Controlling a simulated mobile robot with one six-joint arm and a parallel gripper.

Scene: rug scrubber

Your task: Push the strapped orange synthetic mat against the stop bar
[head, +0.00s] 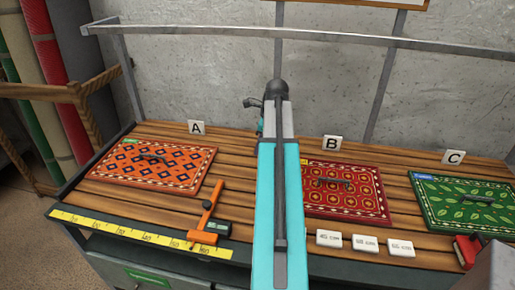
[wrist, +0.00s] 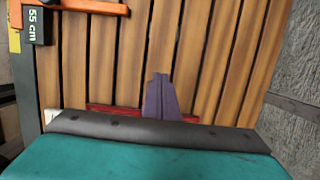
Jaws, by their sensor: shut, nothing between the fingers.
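The orange mat (head: 172,166) with dark blue diamonds lies flat at the left of the slatted table, beside card A. A dark strap or handle (head: 153,157) shows on top of it. An orange bar (head: 207,209) with a dark block lies to its right, near the yellow ruler, apart from the mat; I take it as the stop bar. It also shows at the top left of the wrist view (wrist: 95,6), its block reading 55 cm. My gripper (wrist: 159,78) appears shut and empty over the slats in the wrist view. It is hidden in the head view.
A red mat (head: 358,201) lies by card B and a green mat (head: 445,204) by card C. Three white cm tiles (head: 365,243) lie at the front. A yellow ruler (head: 130,232) runs along the front left edge. A metal rail (head: 210,31) spans the back.

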